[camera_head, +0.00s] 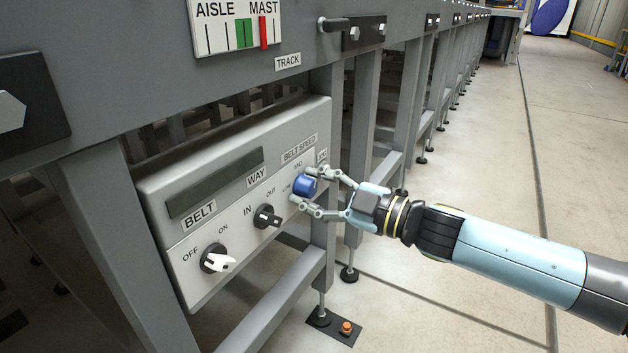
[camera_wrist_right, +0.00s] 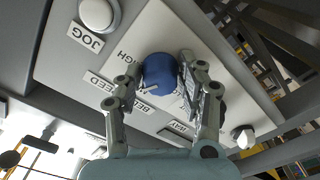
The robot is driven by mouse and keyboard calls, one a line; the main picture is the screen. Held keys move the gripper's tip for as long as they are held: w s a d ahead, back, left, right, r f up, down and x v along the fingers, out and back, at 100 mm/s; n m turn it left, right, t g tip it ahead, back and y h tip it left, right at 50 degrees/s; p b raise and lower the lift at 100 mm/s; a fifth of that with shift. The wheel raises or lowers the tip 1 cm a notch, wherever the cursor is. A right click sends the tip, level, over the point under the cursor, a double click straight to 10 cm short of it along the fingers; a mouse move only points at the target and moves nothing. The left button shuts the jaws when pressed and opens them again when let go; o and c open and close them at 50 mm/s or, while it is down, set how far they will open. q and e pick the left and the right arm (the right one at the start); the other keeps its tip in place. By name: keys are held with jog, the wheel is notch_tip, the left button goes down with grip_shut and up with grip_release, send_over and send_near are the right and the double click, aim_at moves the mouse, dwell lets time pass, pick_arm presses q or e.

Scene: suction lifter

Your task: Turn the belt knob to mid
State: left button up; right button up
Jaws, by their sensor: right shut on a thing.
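The blue belt speed knob (camera_head: 305,186) is on the sloped grey control panel (camera_head: 215,215), under the BELT SPEED label (camera_head: 299,149). MID and LOW show beside it; the gripper partly covers the scale. My right gripper (camera_head: 307,191) is shut on the knob, one finger on each side. In the right wrist view the knob (camera_wrist_right: 159,73) sits between the two fingers, with part of HIGH readable beside it. Which mark the knob points to, I cannot tell. My left gripper is not in view.
A black WAY switch (camera_head: 266,216) and a white-handled BELT switch (camera_head: 217,260) are on the same panel, left of the knob. A white round JOG button (camera_wrist_right: 99,14) is close by in the wrist view. Grey frame legs stand around the panel. The floor to the right is open.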

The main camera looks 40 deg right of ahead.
jog(key=n, duration=0.2)
jog(key=shift+n+p, duration=0.3)
jog(key=shift+p, duration=0.1)
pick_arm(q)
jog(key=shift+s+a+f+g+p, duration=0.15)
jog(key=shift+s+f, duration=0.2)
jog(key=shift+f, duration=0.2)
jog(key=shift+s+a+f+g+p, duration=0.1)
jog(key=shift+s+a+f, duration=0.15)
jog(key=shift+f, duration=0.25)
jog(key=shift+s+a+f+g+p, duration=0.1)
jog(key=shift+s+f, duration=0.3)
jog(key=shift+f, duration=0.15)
pick_arm(e)
jog(key=shift+f+n, duration=0.1)
jog(key=shift+n, duration=1.2)
jog(key=shift+s, duration=0.1)
jog(key=o, duration=1.1)
jog(key=shift+c, duration=0.2)
jog(key=v, duration=1.2)
